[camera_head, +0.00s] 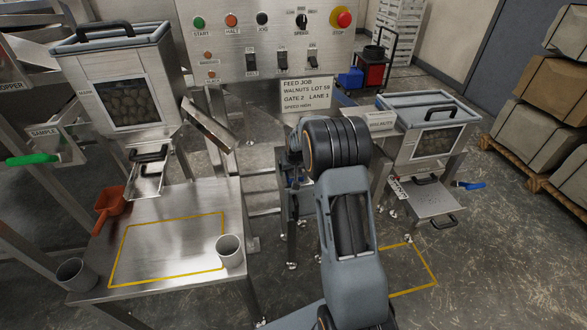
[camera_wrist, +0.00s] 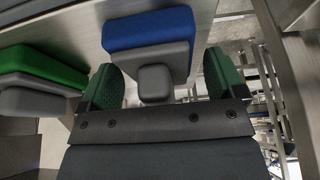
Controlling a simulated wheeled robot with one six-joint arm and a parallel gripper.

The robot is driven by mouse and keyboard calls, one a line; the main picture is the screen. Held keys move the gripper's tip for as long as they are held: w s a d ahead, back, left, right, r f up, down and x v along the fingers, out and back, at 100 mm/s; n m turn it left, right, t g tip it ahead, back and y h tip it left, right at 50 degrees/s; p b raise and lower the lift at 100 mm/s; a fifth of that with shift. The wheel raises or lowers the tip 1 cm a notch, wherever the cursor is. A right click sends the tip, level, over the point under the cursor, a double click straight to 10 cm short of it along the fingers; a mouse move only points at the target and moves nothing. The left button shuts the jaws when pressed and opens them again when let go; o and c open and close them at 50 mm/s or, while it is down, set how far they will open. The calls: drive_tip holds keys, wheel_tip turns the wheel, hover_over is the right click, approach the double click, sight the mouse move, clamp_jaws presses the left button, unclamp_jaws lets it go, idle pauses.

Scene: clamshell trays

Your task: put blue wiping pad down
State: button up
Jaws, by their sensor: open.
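The blue wiping pad (camera_wrist: 150,28) has a grey back and a small grey grip block (camera_wrist: 155,82). It lies on a pale metal surface (camera_wrist: 75,27) in the wrist view. My gripper (camera_wrist: 159,77) is open, with one green-lined finger on each side of the grip block. A gap shows between the block and the right finger; contact on the left is hard to tell. In the head view my arm hides the gripper, and I cannot make out the pad there.
A green pad (camera_wrist: 40,65) with a grey back lies left of the blue one, close to my left finger. A metal post stands to the right in the wrist view. In the head view, a steel table (camera_head: 170,205) holds an orange scoop (camera_head: 112,204) and grey cups (camera_head: 230,251).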

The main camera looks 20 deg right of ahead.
drive_tip(key=shift+r, duration=0.35)
drive_tip(key=p+v, duration=0.2)
drive_tip(key=v, duration=0.9)
drive_tip(key=s+a+r, duration=0.1)
drive_tip(key=s+a, duration=0.2)
drive_tip(key=s, duration=0.5)
drive_tip(key=s+a+r+n+g, duration=0.1)
drive_tip(key=s+a, duration=0.3)
drive_tip(key=s, duration=0.5)
drive_tip(key=s+a+r+n, duration=0.1)
drive_tip(key=s+a+r, duration=0.2)
drive_tip(key=s, duration=0.5)
drive_tip(key=shift+s+a+r+g+y, duration=0.3)
drive_tip(key=shift+s+a+y, duration=0.1)
drive_tip(key=shift+a, duration=0.3)
